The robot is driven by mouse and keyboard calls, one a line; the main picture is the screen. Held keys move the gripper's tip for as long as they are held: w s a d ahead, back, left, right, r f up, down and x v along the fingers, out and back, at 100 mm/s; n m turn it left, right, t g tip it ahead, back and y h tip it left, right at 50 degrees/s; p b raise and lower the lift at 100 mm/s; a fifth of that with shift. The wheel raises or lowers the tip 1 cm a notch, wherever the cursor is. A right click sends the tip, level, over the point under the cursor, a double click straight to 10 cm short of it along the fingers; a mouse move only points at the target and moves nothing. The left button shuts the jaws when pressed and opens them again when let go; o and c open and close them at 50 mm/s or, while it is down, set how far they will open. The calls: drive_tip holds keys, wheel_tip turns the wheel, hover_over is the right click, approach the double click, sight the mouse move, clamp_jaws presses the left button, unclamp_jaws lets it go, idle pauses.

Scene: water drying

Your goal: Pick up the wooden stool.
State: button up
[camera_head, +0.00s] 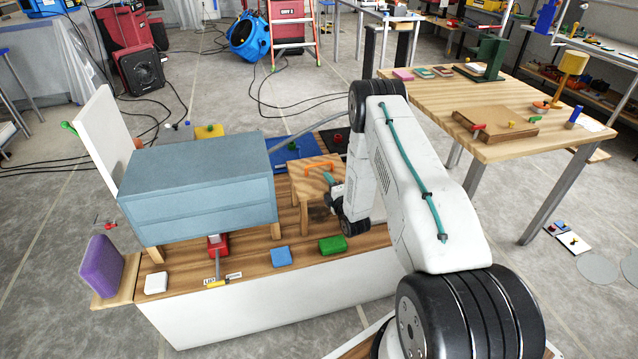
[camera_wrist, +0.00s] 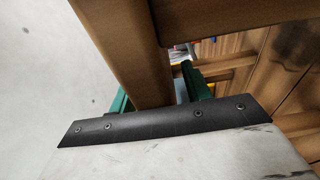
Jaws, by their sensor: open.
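The wooden stool (camera_head: 304,186) stands on the wood-topped platform, right of the blue-grey drawer cabinet. My gripper (camera_head: 330,184) is at the stool's right side, partly hidden by my own wrist in the head view. In the wrist view a stool leg (camera_wrist: 132,40) runs down between the two teal fingers of my gripper (camera_wrist: 158,92). The fingers are apart, with a finger on each side of the leg. I cannot tell whether either finger touches it. An orange handle-like piece (camera_head: 320,167) shows at the stool's top.
The blue-grey cabinet (camera_head: 200,185) stands close on the stool's left. A green block (camera_head: 332,244) and a blue block (camera_head: 281,256) lie on the platform (camera_head: 250,310) in front. A wooden table (camera_head: 490,110) stands at the right. Cables lie on the floor behind.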

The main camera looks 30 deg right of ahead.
drive_tip(key=shift+a, duration=0.1)
clamp_jaws()
idle(1.2)
drive_tip(key=shift+w+r, duration=0.1)
